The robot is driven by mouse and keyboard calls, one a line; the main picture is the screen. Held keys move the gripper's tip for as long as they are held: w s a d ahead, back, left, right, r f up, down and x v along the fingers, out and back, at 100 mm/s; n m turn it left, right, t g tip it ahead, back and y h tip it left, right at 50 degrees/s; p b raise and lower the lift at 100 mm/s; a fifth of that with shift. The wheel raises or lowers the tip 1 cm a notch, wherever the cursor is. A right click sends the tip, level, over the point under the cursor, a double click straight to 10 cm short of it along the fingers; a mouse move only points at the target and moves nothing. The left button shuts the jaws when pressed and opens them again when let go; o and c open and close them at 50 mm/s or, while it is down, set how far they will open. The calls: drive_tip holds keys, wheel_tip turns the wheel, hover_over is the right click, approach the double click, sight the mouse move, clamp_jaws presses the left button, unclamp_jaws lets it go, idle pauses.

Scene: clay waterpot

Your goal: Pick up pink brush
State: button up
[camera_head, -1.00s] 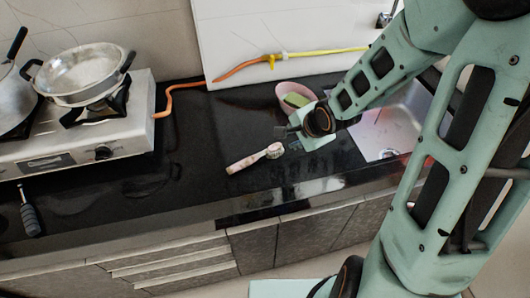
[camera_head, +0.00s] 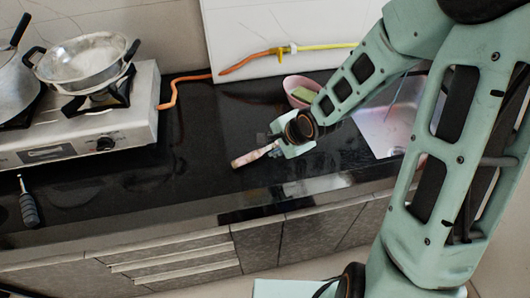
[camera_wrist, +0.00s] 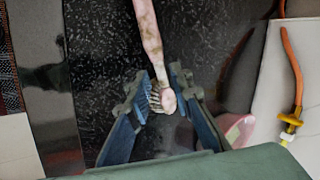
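The pink brush lies on the black counter, its pale pink handle (camera_head: 252,157) pointing to the lower left in the head view. My gripper (camera_head: 280,145) is over its head end and hides the bristles there. In the wrist view, the brush handle (camera_wrist: 149,35) runs up from the round head and pale bristles. My gripper (camera_wrist: 161,87) is open, with one finger on each side of the brush head. Gaps show beside the head, so the fingers do not appear closed on it. The exact height of the fingertips above the counter is unclear.
A pink bowl (camera_head: 300,88) with a green item stands just behind my gripper. A sink (camera_head: 388,130) lies to the right. A gas stove (camera_head: 85,135) with pans is on the left. An orange hose (camera_head: 180,88) runs along the wall. The counter's front edge is close to the brush.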

sight(267, 148)
drive_tip(key=x, duration=0.2)
drive_tip(key=b+x, duration=0.1)
drive_tip(key=x, duration=0.2)
drive_tip(key=shift+w+d+b, duration=0.1)
drive_tip(key=shift+d+b, duration=0.1)
drive_tip(key=shift+b, duration=0.1)
clamp_jaws()
